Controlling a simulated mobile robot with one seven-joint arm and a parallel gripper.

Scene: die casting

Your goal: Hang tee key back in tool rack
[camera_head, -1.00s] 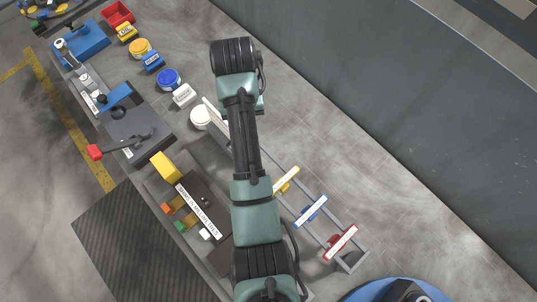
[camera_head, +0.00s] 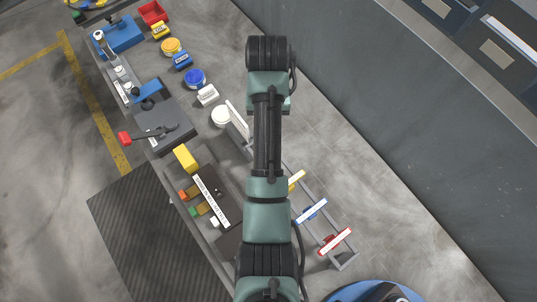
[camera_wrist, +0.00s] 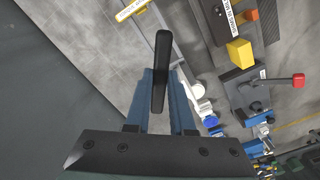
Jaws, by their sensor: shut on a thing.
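In the wrist view my gripper (camera_wrist: 161,76) has its two blue fingers shut on a black bar-shaped handle, which I take to be the tee key (camera_wrist: 162,45). The handle stands out beyond the fingertips; the rest of the key cannot be made out. In the head view the gripper and key are hidden by my arm. A grey rail frame (camera_head: 346,262) with yellow, blue and red labelled bars, likely the tool rack, lies to the right of my arm. A yellow-labelled bar (camera_wrist: 131,9) shows at the top of the wrist view, apart from the key.
The workbench left of my arm holds a dark press with a red-tipped lever (camera_head: 125,139), a yellow block (camera_head: 185,158), round blue (camera_head: 194,78) and white containers, and a red bin (camera_head: 151,13).

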